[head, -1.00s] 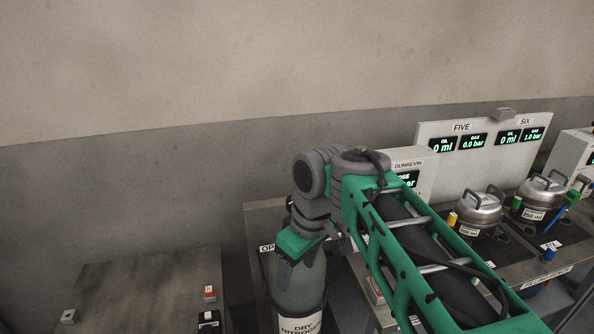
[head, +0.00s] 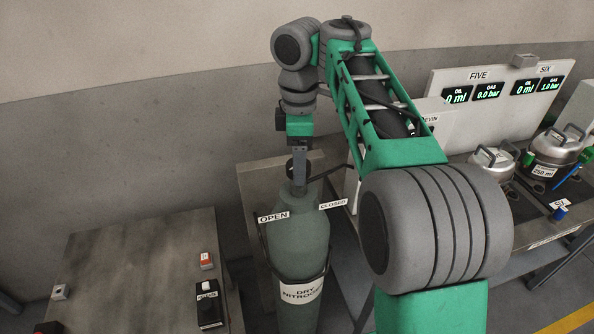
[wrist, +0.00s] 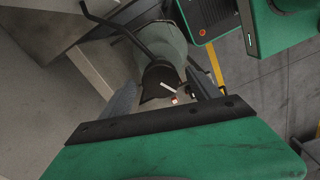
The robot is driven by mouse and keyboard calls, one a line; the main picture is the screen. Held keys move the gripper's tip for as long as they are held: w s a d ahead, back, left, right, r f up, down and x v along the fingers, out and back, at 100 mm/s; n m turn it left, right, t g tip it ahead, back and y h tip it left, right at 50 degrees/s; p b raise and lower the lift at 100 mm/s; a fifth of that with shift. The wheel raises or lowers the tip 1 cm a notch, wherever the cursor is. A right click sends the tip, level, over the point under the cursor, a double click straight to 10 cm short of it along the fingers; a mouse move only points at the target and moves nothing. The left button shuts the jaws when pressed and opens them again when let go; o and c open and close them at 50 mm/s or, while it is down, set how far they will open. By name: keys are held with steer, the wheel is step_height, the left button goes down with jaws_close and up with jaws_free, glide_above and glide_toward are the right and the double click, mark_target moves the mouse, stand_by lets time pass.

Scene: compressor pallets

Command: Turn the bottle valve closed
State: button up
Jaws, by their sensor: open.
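The grey-green nitrogen bottle (head: 298,240) stands upright with a "DRY NITROGEN" label, between an OPEN sign (head: 273,217) and a CLOSED sign (head: 333,204). Its dark round valve (head: 291,171) is at the top, partly hidden behind my gripper (head: 299,176). I cannot tell whether the fingers touch the valve.
A metal table (head: 140,270) with small switch boxes (head: 208,303) stands at the left. A bench with pressure pots (head: 556,146) and a display panel (head: 500,90) is at the right. The wall is behind the bottle. A dark hose or bar runs beside the bottle.

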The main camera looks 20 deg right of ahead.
steer(key=shift+f, duration=0.15)
steer(key=c, duration=1.4)
steer(key=shift+m, duration=0.4)
steer(key=m+b, duration=0.1)
steer(key=m, duration=0.4)
steer(key=shift+a, duration=0.1)
steer(key=m, duration=0.6)
steer(key=shift+m, duration=0.4)
steer(key=m, duration=0.6)
steer(key=shift+b, duration=0.3)
steer(key=m, duration=0.5)
steer(key=shift+m, duration=0.3)
